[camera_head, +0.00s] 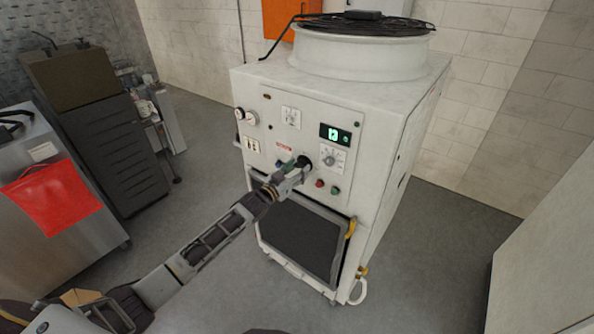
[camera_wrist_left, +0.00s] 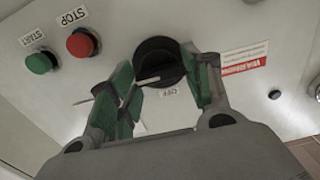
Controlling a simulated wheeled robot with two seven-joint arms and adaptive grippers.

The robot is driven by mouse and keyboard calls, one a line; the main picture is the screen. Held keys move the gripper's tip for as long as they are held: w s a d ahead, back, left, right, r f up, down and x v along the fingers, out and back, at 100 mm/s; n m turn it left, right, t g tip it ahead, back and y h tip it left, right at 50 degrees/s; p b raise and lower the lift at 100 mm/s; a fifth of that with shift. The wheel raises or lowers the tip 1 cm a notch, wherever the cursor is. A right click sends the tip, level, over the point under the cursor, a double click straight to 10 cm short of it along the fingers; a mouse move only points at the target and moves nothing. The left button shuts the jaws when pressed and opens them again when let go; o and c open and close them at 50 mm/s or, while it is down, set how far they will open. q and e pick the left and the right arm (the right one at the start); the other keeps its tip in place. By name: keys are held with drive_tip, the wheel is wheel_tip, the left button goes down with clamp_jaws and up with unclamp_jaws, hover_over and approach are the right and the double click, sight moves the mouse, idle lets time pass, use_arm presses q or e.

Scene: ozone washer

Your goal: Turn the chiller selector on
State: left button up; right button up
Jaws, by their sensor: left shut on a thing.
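The chiller selector, a black round knob (camera_head: 305,160), sits on the front panel of the white machine (camera_head: 385,125). In the left wrist view the selector (camera_wrist_left: 157,58) shows a white pointer mark towards its lower left, with an upside-down "OFF" label (camera_wrist_left: 168,92) just below it. My left gripper (camera_head: 297,167) reaches the panel from the lower left. In the left wrist view its green-padded fingers (camera_wrist_left: 165,72) stand on both sides of the knob, shut on it. The knob's lower edge is partly hidden. My right gripper is out of view.
A red STOP button (camera_wrist_left: 82,43) and a green START button (camera_wrist_left: 41,62) sit close beside the selector. A dark grille (camera_head: 300,238) lies below. Floor is clear at right.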

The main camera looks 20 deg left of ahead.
use_arm(q)
drive_tip(key=shift+f, duration=0.15)
drive_tip(key=o, duration=1)
drive_tip(key=shift+o, duration=0.2)
drive_tip(key=shift+s, duration=0.1)
drive_tip(key=shift+s, duration=0.1)
drive_tip(key=v, duration=1.1)
drive_tip(key=shift+s+a, duration=0.15)
drive_tip(key=shift+s, duration=0.15)
idle(0.4)
